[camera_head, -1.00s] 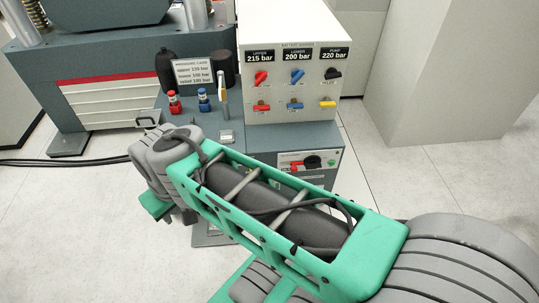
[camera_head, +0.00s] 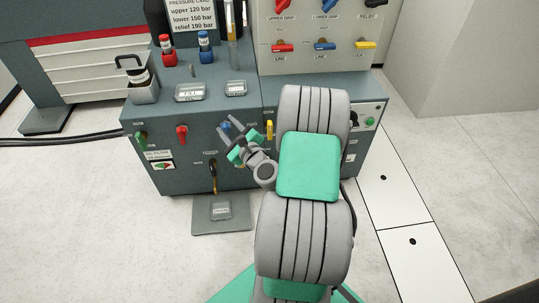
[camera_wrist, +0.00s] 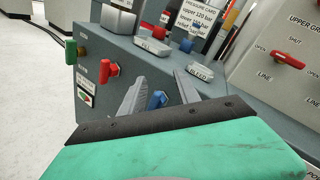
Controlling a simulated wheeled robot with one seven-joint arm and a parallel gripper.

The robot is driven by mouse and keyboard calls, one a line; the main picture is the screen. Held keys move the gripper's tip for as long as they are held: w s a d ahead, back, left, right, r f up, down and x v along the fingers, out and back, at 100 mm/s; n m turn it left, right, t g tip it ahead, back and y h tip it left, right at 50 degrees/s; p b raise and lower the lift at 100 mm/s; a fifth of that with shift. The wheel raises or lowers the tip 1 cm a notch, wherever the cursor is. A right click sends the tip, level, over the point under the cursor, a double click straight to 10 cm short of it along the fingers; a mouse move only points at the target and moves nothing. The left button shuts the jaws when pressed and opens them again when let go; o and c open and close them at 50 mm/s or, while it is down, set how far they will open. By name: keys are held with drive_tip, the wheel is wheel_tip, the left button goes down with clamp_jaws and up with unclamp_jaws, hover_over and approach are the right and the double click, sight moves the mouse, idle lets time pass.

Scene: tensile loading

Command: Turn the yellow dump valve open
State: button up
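A yellow valve handle (camera_head: 270,129) hangs upright on the front face of the grey console, just left of my forearm; its label is too small to read. A second yellow handle (camera_head: 365,44) sits on the white upper panel. My gripper (camera_head: 229,132) is in front of the console, left of the lower yellow handle and apart from it. Its fingers are spread and empty. In the wrist view my gripper (camera_wrist: 160,78) has a blue handle (camera_wrist: 157,100) seen between its fingers; contact cannot be told. No yellow handle shows in the wrist view.
A red handle (camera_head: 181,134) and a green handle (camera_head: 141,140) are further left on the console. A dark lever (camera_head: 213,176) hangs below, above a grey floor plate (camera_head: 240,221). Red and blue knobs stand on top.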

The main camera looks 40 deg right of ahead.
sight(270, 131)
drive_tip(key=s+d+f+m+g+h+b, duration=0.2)
drive_tip(key=s+d+f+m+h+b, duration=0.1)
drive_tip(key=s+d+f+m+h, duration=0.65)
drive_tip(key=w+d, duration=0.2)
drive_tip(key=w+d+m+y+p, duration=0.1)
drive_tip(key=w+d, duration=0.1)
drive_tip(key=w+d+m+y+p, duration=0.1)
drive_tip(key=w+d, duration=0.1)
drive_tip(key=w, duration=0.1)
drive_tip(key=shift+r+m, duration=0.2)
drive_tip(key=shift+m, duration=0.05)
drive_tip(key=shift+w+d+f, duration=0.1)
drive_tip(key=shift+w+d, duration=0.05)
drive_tip(key=shift+w, duration=0.2)
drive_tip(key=shift+c, duration=0.5)
clamp_jaws()
